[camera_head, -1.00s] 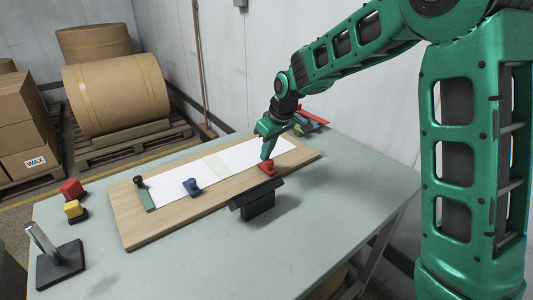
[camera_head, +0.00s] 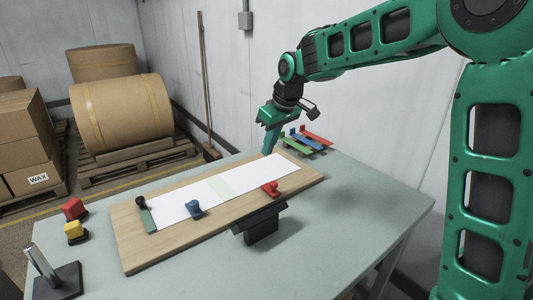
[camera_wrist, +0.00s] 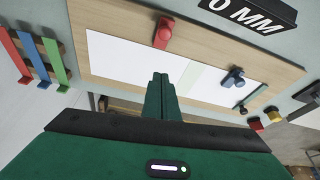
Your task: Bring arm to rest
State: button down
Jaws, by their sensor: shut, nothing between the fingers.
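My gripper (camera_head: 268,152) hangs above the far part of the wooden board, with its fingers pointing down. In the wrist view my gripper (camera_wrist: 162,76) shows its two fingers pressed together with nothing between them. A white paper strip (camera_head: 250,176) lies on the wooden board (camera_head: 135,243). A red-handled piece (camera_head: 270,188) sits on the right part of the strip, apart from the fingers. A blue-handled piece (camera_head: 194,208) sits on the strip's left part. A green bar with a black knob (camera_head: 146,214) lies across the left end.
Red, blue and green bars (camera_head: 305,140) lie in a rack at the table's back. A black block (camera_head: 260,222) stands at the board's front edge. Red (camera_head: 74,208) and yellow (camera_head: 75,230) blocks and a metal post (camera_head: 42,266) stand left. The right tabletop (camera_head: 380,195) is clear.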

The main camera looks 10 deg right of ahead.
jog(key=s+d+m+g+h, duration=0.15)
jog(key=s+d+m, duration=0.55)
jog(key=s+d, duration=1.15)
jog(key=s+d+f+m, duration=0.2)
jog(key=s+d, duration=0.1)
jog(key=s, duration=0.4)
jog(key=s+d+f+m+g, duration=0.1)
jog(key=s+d+f+m, duration=0.1)
jog(key=s, duration=0.6)
jog(key=s+d+f+m, duration=0.2)
jog(key=s+d, duration=0.2)
jog(key=s, duration=0.3)
jog(key=shift+s+d+f+m+g+h, duration=0.15)
jog(key=shift+s+f+m+g+h, duration=0.1)
jog(key=shift+s+m+g+h, duration=0.1)
jog(key=shift+w, duration=0.1)
jog(key=shift+w+f, duration=0.25)
jog(key=shift+w, duration=0.4)
